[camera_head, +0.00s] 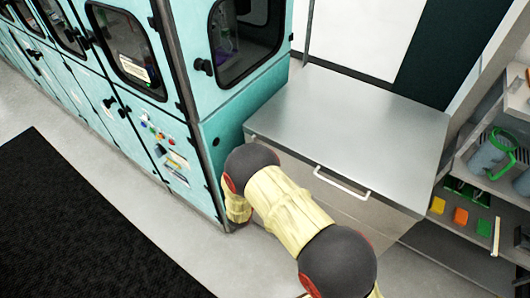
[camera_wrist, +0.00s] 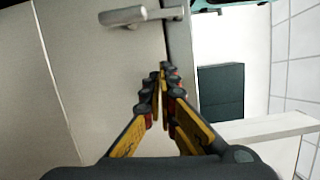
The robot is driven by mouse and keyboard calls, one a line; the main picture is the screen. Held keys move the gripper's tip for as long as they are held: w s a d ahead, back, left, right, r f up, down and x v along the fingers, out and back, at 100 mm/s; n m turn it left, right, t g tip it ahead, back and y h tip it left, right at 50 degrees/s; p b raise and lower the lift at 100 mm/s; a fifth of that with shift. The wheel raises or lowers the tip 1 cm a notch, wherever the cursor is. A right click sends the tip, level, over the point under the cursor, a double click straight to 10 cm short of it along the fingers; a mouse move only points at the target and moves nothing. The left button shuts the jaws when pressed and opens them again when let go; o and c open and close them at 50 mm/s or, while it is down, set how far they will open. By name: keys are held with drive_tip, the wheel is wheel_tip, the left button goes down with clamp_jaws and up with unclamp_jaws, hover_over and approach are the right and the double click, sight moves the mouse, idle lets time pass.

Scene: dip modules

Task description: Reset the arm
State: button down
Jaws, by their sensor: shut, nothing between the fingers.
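My gripper (camera_wrist: 160,82) shows in the wrist view with its yellow and black fingers together at the tips, shut and empty. Behind the fingers, in the wrist view, is a pale cabinet front with a metal handle (camera_wrist: 143,15) near the top. In the head view my arm is bent, with yellow-wrapped links and dark joints, in front of the metal cabinet. My gripper itself cannot be made out in the head view.
A steel-topped cabinet (camera_head: 350,120) with a bar handle (camera_head: 341,184) stands at the centre. Teal machine cabinets (camera_head: 245,107) stand at left, close to my arm. Open shelves (camera_head: 505,178) with pitchers and coloured items stand at right. A black mat (camera_head: 60,225) lies on open floor.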

drive_tip(key=v, duration=0.9)
drive_tip(key=shift+a+p, duration=0.3)
drive_tip(key=shift+m, duration=0.3)
